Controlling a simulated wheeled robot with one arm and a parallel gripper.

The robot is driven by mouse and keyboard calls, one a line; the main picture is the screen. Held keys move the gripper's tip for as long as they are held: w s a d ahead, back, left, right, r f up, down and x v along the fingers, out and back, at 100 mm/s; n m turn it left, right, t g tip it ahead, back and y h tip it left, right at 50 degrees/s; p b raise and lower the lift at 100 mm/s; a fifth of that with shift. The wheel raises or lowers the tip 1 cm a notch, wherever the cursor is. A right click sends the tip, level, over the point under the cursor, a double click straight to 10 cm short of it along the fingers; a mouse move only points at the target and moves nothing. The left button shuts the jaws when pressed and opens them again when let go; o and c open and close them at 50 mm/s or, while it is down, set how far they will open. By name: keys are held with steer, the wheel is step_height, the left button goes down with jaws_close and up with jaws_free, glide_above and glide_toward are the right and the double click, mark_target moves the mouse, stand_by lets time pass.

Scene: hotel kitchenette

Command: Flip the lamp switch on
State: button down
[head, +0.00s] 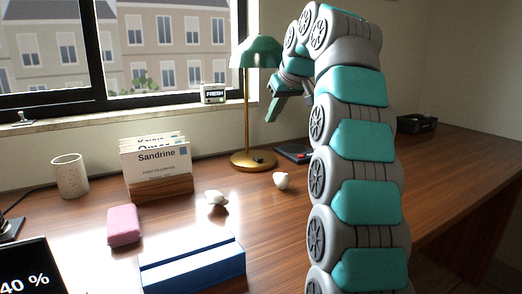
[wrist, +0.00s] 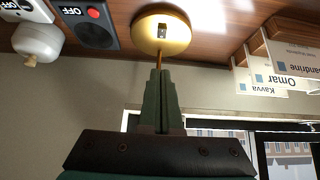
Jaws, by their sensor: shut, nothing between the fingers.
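The desk lamp has a green shade (head: 257,52), a thin brass stem (head: 246,110) and a round brass base (head: 240,162) on the wooden desk. A small dark switch (head: 259,160) sits on the base; it also shows in the wrist view (wrist: 163,30). Its on or off position is too small to tell. My gripper (head: 270,118) is shut and empty, pointing down beside the stem, below the shade and well above the base. In the wrist view my shut fingers (wrist: 160,72) point toward the brass base (wrist: 150,46), with the stem behind them.
A dark box marked OFF (wrist: 84,22) lies beside the lamp base. Small white objects (head: 281,181) (head: 216,199) lie in front. A card holder (head: 160,188), pink sponge (head: 124,226), blue block (head: 193,268) and speckled cup (head: 70,176) stand left. The window sill (head: 120,122) runs behind.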

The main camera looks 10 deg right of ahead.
steer(key=shift+f, duration=0.1)
steer(key=b, duration=0.1)
glide_above(259, 158)
steer(key=s, duration=0.1)
steer(key=f, duration=0.8)
steer(key=shift+s+d+f, duration=0.15)
steer(key=shift+s+d, duration=0.05)
steer(key=shift+d, duration=0.05)
steer(key=shift+s+d+f+b, duration=0.1)
steer(key=shift+s+f+b, duration=0.05)
steer(key=shift+f, duration=0.7)
steer(key=shift+s+f+b, duration=0.15)
steer(key=shift+f, duration=0.7)
steer(key=shift+s+f+t+b, duration=0.1)
steer(key=shift+f+t+b, duration=0.4)
steer(key=shift+b, duration=0.55)
steer(key=shift+r, duration=0.2)
steer(key=shift+r+p, duration=0.7)
steer(key=shift+r, duration=0.05)
